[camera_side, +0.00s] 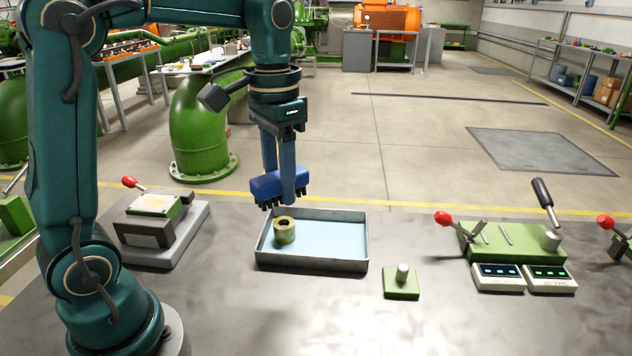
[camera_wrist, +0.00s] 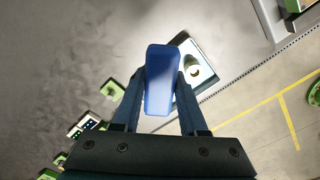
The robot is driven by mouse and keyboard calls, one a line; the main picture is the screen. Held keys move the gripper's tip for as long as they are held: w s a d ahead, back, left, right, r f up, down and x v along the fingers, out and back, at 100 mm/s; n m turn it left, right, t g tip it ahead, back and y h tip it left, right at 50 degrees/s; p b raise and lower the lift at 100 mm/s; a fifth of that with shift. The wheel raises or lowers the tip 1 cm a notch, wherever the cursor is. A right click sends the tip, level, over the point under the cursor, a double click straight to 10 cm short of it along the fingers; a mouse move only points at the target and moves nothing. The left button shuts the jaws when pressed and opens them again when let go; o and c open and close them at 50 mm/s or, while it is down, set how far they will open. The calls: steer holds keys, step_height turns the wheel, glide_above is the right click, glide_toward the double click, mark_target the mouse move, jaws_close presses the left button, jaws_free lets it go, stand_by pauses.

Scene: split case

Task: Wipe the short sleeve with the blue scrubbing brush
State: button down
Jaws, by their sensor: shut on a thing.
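The blue scrubbing brush (camera_side: 267,187) is held between the fingers of my gripper (camera_side: 284,190), bristles pointing down. It hangs above the tray, apart from the sleeve. The wrist view shows the blue brush (camera_wrist: 159,80) between the two fingers of my gripper (camera_wrist: 160,90). The short sleeve (camera_side: 285,231) is a brassy, dull ring with a central hole, standing upright in the left part of the tray (camera_side: 312,266).
A green block with a grey peg (camera_side: 401,288) stands right of the tray. A green fixture with levers (camera_side: 510,241) and two digital displays (camera_side: 523,279) is farther right. A grey vise-like fixture with a red knob (camera_side: 158,225) stands left. Bare table (camera_side: 300,325) lies in front.

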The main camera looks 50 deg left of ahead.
steer(key=w+a+f, duration=0.1)
steer(key=w+a, duration=0.3)
steer(key=w, duration=0.1)
glide_toward(276, 222)
steer(key=w+d+r, duration=0.1)
steer(key=w+d, duration=0.1)
steer(key=shift+f, duration=3.6)
steer(key=shift+s+a+f, duration=0.15)
steer(key=shift+a, duration=0.1)
steer(key=shift+s+a+f, duration=0.1)
steer(key=shift+s+a, duration=0.7)
steer(key=shift+w+d, duration=0.95)
steer(key=shift+s+a, duration=0.9)
steer(key=shift+s, duration=0.05)
steer(key=shift+w+d, duration=0.9)
steer(key=shift+w, duration=0.05)
steer(key=shift+w+d+r, duration=0.1)
steer(key=shift+r, duration=0.1)
step_height(276, 222, up, 8)
